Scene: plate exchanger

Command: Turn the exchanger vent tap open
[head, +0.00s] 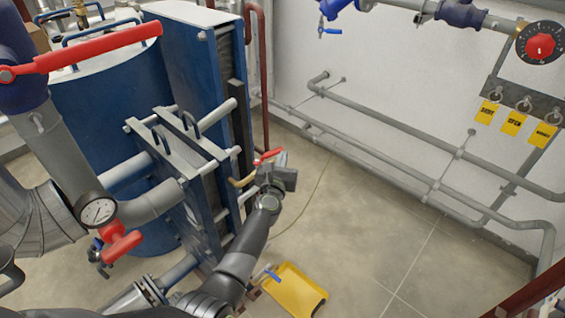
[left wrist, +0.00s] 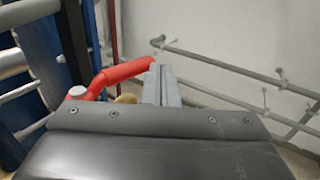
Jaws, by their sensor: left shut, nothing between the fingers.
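The vent tap has a red lever (head: 267,155) on a brass pipe stub (head: 241,182) at the side of the blue plate exchanger (head: 203,80). In the left wrist view the red lever (left wrist: 122,74) runs from a pale round hub at the left to the gripper fingers. My left gripper (head: 281,158) is shut with nothing between its fingers. Its grey fingers (left wrist: 161,84) are beside the lever's free end; I cannot tell whether they touch it. The brass body (left wrist: 127,98) is partly hidden behind the gripper. My right gripper is not in view.
Another red lever (head: 90,60) and a pressure gauge (head: 98,209) are on the piping at the left. A yellow tray (head: 288,291) lies on the floor. Grey pipes (head: 400,125) run along the wall. The floor at the right is mostly clear.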

